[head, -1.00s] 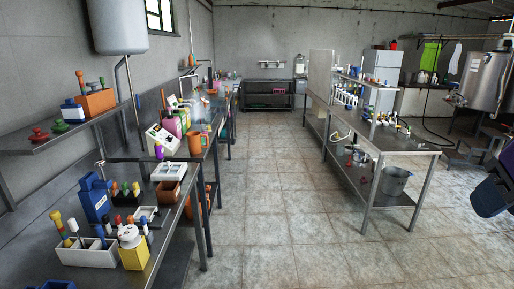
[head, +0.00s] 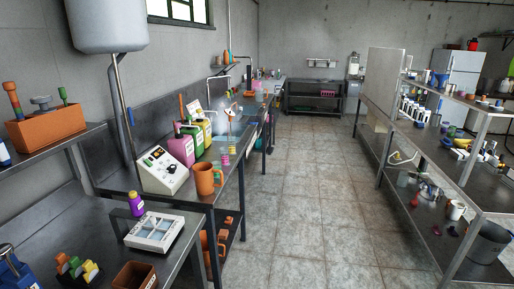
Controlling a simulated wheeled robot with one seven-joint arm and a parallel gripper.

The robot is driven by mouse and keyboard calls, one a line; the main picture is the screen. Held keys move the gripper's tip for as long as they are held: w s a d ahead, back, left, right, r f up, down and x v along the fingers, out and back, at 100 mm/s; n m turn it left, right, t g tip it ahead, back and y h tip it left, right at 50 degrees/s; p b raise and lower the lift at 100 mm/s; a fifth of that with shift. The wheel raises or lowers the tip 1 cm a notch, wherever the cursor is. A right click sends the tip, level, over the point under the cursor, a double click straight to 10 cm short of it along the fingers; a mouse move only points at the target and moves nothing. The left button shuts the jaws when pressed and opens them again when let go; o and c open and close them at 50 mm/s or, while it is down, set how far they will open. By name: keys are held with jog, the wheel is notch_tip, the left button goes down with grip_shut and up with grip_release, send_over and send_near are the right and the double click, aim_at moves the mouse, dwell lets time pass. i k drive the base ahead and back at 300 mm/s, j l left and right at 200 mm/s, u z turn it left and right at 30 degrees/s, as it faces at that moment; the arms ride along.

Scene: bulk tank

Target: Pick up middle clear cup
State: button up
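I cannot make out a middle clear cup for certain. A pale, see-through-looking vessel (head: 403,178) stands on the lower shelf of the right bench, small in the picture. Something pale and glassy (head: 229,112) is near the sink end of the left bench, too small to tell. An orange mug (head: 207,180) stands on the left bench and is not clear. My gripper is not in view.
The left bench holds a white control box (head: 162,170), a white tray-like device (head: 154,231) and several coloured jugs. The right bench (head: 452,180) carries many small items. The tiled aisle (head: 305,200) between them is clear.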

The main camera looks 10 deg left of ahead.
aim_at(224, 151)
jog(key=i, duration=0.9)
jog(key=i+l+u, duration=0.1)
jog(key=i, duration=0.8)
jog(key=i+l+u, duration=0.15)
jog(key=i+u, duration=0.3)
jog(key=i, duration=0.15)
jog(key=i+l+u, duration=0.95)
jog(key=i+l, duration=0.05)
jog(key=i, duration=0.05)
